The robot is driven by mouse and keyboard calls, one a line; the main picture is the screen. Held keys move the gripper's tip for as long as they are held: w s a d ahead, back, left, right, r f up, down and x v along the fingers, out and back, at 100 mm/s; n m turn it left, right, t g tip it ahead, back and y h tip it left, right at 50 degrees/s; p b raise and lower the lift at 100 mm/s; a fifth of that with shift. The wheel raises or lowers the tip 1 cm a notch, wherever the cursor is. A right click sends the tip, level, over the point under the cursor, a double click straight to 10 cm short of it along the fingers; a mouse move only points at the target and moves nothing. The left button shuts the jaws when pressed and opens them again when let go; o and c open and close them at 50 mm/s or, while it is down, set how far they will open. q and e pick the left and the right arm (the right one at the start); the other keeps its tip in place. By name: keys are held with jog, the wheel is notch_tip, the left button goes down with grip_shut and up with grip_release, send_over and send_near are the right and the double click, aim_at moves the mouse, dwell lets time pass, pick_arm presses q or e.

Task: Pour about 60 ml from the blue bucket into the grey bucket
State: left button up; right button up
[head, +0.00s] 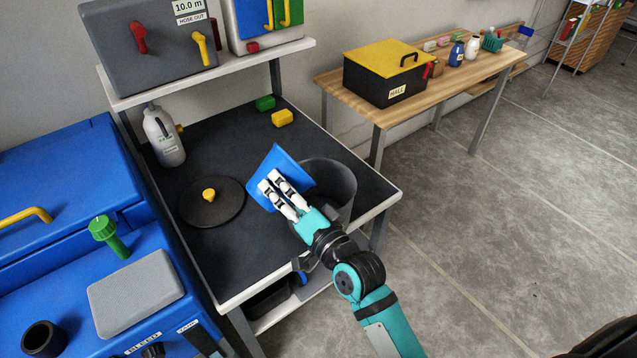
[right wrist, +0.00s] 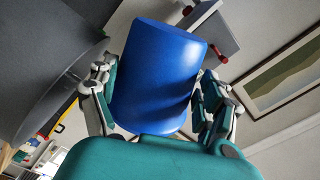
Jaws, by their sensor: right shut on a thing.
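The blue bucket (head: 269,174) is held tilted over the dark table, up beside the grey bucket (head: 335,187). My right gripper (head: 272,183) is shut on the blue bucket, with its fingers across the bucket's side. In the right wrist view, the blue bucket (right wrist: 157,75) sits between the two fingers of my right gripper (right wrist: 158,100). The grey bucket stands upright on the table near its right front corner, partly behind the blue bucket and my gripper. A dark wall (right wrist: 50,60) at the left of the wrist view appears to be the grey bucket. The contents of both buckets are hidden. My left gripper is not in view.
A round black lid (head: 212,203) with a yellow knob lies left of the buckets. A grey-white jug (head: 163,136) stands at the back left. Green (head: 265,103) and yellow (head: 283,118) blocks lie at the back. A blue machine (head: 70,200) stands left of the table.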

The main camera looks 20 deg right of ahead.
jog(key=n+p, duration=0.1)
jog(key=p, duration=0.1)
jog(key=r+n+p, duration=0.1)
jog(key=n, duration=0.1)
jog(key=shift+a+r+p, duration=0.25)
jog(key=shift+r+p, duration=0.05)
jog(key=shift+p, duration=0.1)
jog(key=shift+s+a+f+n+b, duration=0.1)
jog(key=shift+f+n+b, duration=0.4)
jog(key=shift+f+n, duration=0.25)
jog(key=shift+s+a+f+n, duration=0.1)
jog(key=shift+f+n, duration=0.25)
jog(key=shift+a+f+n, duration=0.3)
jog(key=shift+n, duration=0.1)
